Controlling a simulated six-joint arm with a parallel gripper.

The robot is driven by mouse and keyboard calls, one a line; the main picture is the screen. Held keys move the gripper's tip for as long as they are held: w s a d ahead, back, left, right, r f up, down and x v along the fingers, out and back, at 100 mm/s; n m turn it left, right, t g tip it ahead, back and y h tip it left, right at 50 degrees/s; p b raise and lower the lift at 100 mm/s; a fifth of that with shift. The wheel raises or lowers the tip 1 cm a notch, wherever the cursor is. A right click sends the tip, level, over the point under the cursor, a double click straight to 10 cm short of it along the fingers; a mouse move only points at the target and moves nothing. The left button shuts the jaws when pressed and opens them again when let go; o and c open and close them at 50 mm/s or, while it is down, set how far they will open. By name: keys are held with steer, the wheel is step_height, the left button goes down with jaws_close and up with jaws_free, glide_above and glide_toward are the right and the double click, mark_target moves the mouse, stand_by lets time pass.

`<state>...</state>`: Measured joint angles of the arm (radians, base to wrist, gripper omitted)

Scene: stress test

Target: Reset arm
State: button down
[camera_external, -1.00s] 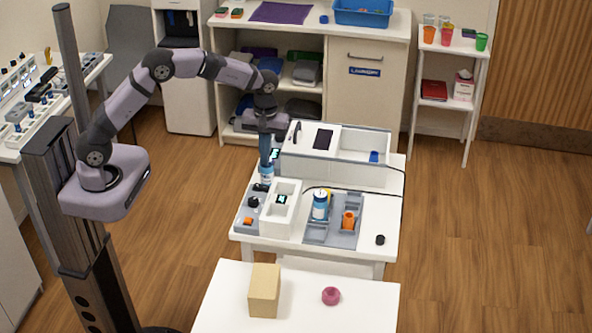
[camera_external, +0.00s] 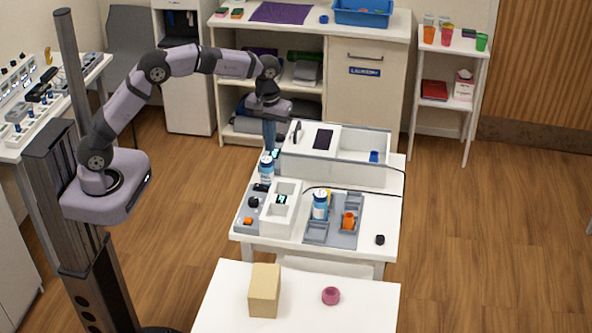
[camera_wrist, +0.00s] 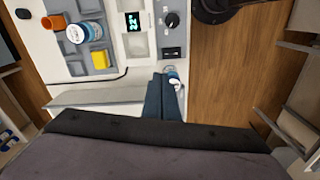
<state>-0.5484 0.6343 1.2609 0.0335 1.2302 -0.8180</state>
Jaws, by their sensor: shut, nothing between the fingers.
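My gripper (camera_external: 268,148) is above the back left of the white worktable (camera_external: 385,215), with its blue fingers pointing down and closed together. In the wrist view my gripper (camera_wrist: 162,112) shows its two fingers side by side with nothing between them. A blue-and-white bottle (camera_external: 266,168) stands just below the fingertips in the external view. In the wrist view this bottle (camera_wrist: 171,72) is partly hidden by the fingers. My arm is bent, reaching out from its column to the worktable.
A white box with an open compartment (camera_external: 360,150) is right beside my gripper. A black cable crosses the worktable.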

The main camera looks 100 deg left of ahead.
steer(key=s+d+f+m, duration=0.6)
steer(key=s+f+m, duration=0.2)
steer(key=f, duration=0.3)
steer(key=s+d+m+g+h, duration=0.15)
steer(key=s+d+m, duration=0.25)
steer(key=s+d, duration=1.05)
steer(key=w+d+r+m+t+y, duration=0.1)
steer(key=d+r+m, duration=0.2)
steer(key=d+r, duration=0.2)
steer(key=shift+w+d+m, duration=0.3)
steer(key=shift+w+d, duration=0.05)
steer(key=shift+d, duration=0.5)
steer(key=shift+t, duration=0.25)
stand_by(0.6)
